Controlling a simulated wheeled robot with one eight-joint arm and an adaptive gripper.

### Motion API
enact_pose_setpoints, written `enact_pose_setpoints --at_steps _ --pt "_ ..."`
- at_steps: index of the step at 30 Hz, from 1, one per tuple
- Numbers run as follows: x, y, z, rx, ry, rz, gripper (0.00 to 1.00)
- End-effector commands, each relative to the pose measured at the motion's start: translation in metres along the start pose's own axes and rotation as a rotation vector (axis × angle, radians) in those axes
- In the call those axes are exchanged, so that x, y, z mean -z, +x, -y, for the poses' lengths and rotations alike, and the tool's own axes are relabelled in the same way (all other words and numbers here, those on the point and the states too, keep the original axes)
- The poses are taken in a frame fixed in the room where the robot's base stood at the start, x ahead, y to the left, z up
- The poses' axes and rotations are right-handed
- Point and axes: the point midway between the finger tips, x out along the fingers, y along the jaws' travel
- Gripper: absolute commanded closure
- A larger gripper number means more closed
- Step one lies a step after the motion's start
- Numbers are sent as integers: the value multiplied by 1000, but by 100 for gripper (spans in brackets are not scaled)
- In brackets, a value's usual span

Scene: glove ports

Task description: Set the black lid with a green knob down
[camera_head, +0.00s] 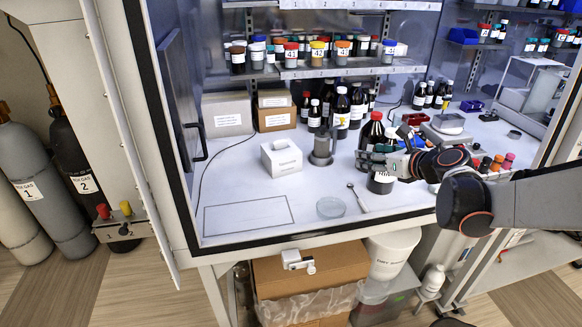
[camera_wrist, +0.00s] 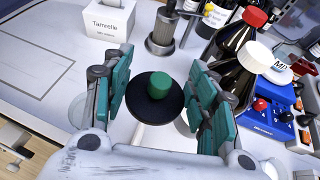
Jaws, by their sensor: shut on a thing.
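The black lid (camera_wrist: 152,109) with its green knob (camera_wrist: 159,85) is between the green-padded fingers of my gripper (camera_wrist: 158,92) in the wrist view. The fingers are shut on it. In the head view my gripper (camera_head: 385,158) is above the right part of the white worktop, over a dark jar with a white label (camera_head: 381,184). I cannot make out the lid clearly there. What lies directly under the lid is mostly hidden.
A white tissue box (camera_head: 281,158), a grey metal cylinder (camera_head: 321,150) and dark bottles (camera_head: 342,110) stand behind. A glass dish (camera_head: 330,208) and a spoon-like tool (camera_head: 358,198) lie in front. An outlined rectangle (camera_head: 245,216) at left is clear.

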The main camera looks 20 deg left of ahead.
Motion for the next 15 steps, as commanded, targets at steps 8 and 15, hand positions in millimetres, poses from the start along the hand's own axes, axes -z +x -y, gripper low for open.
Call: enact_pose_setpoints --at_steps 8,15 --pt "-73 91 -103 -272 -119 8 63" --pt "-101 119 -155 -388 -170 16 63"
